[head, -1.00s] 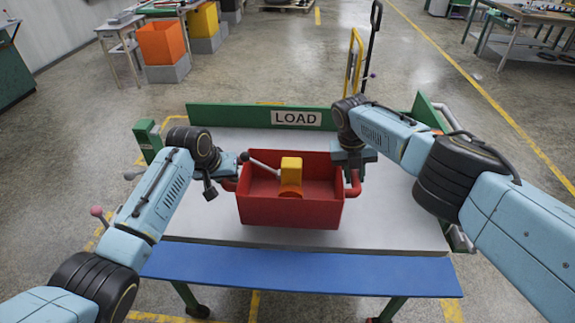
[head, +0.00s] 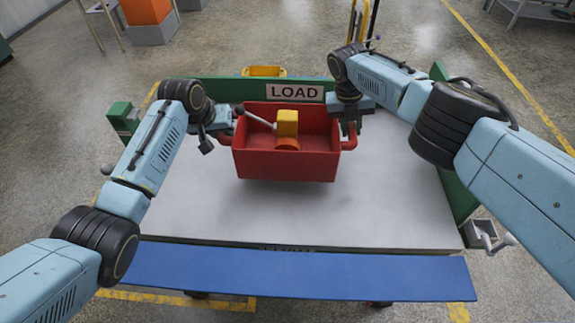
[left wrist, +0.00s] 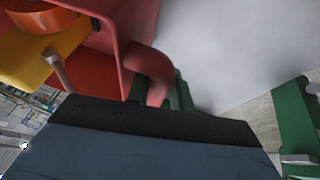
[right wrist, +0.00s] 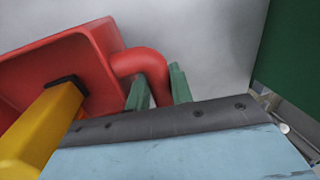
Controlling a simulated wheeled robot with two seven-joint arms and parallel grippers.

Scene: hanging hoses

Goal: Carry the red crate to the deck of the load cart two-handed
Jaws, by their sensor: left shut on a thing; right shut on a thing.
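The red crate (head: 285,166) is level over the grey deck (head: 300,218) of the load cart, close to the LOAD board at its far side. I cannot tell whether its bottom touches the deck. A yellow and orange part (head: 287,125) with a grey lever is inside it. My left gripper (head: 226,132) is shut on the crate's left handle, which shows in the left wrist view (left wrist: 158,72). My right gripper (head: 350,133) is shut on the right handle; in the right wrist view that handle (right wrist: 143,62) passes between the green fingers.
The green board with the LOAD sign (head: 295,92) edges the deck's far side. A green side panel (head: 455,185) stands at the right, and a green post (head: 122,118) at the left. A blue strip (head: 300,272) runs along the near edge. The near deck is clear.

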